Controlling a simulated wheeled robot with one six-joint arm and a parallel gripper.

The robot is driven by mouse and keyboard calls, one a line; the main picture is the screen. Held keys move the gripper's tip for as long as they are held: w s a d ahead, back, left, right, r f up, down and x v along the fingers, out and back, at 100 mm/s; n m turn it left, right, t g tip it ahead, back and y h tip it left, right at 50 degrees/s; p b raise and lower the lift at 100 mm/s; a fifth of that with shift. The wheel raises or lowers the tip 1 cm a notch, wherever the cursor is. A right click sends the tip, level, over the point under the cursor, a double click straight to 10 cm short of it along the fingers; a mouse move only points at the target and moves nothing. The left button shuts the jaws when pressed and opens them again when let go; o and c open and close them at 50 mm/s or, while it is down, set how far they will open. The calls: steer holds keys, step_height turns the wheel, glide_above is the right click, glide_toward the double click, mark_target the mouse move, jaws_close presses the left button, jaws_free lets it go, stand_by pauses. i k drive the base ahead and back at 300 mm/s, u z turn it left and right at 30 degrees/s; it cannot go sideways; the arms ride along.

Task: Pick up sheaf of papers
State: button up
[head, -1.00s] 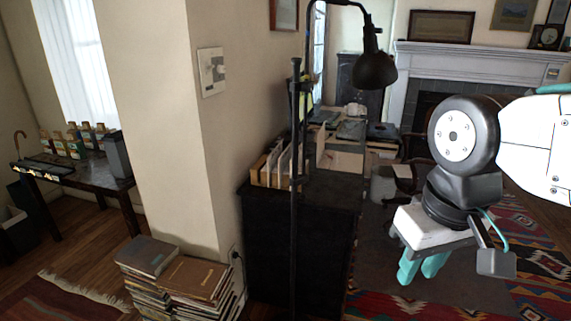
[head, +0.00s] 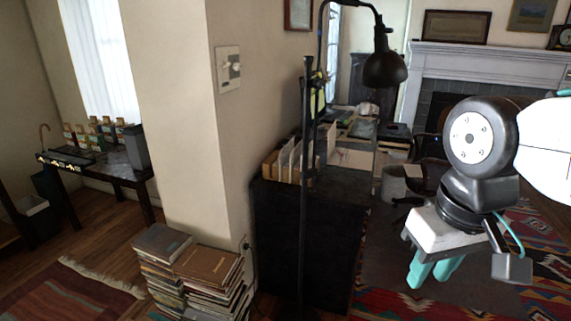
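No sheaf of papers can be made out for certain. Upright papers or folders (head: 287,160) stand in a wooden holder on the black cabinet at the centre. A pale flat sheet or board (head: 351,159) lies behind it, too small to identify. My gripper (head: 432,276) hangs at the right, pointing down, with its teal fingers a little apart and nothing seen between them. It is well to the right of the cabinet and the papers, apart from both.
A black floor lamp (head: 306,200) stands before the cabinet (head: 275,240). Stacks of books (head: 205,262) sit on the floor by the wall corner. A dark table (head: 120,178) with small boxes is at the left. Wooden floor is free between table and books.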

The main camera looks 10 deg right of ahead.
mark_target(284, 155)
steer(key=u, duration=0.25)
steer(key=k, duration=0.25)
steer(key=z, duration=1.4)
steer(key=i, duration=1.8)
steer(key=u, duration=1)
steer(key=i, duration=0.8)
steer(key=u, duration=0.95)
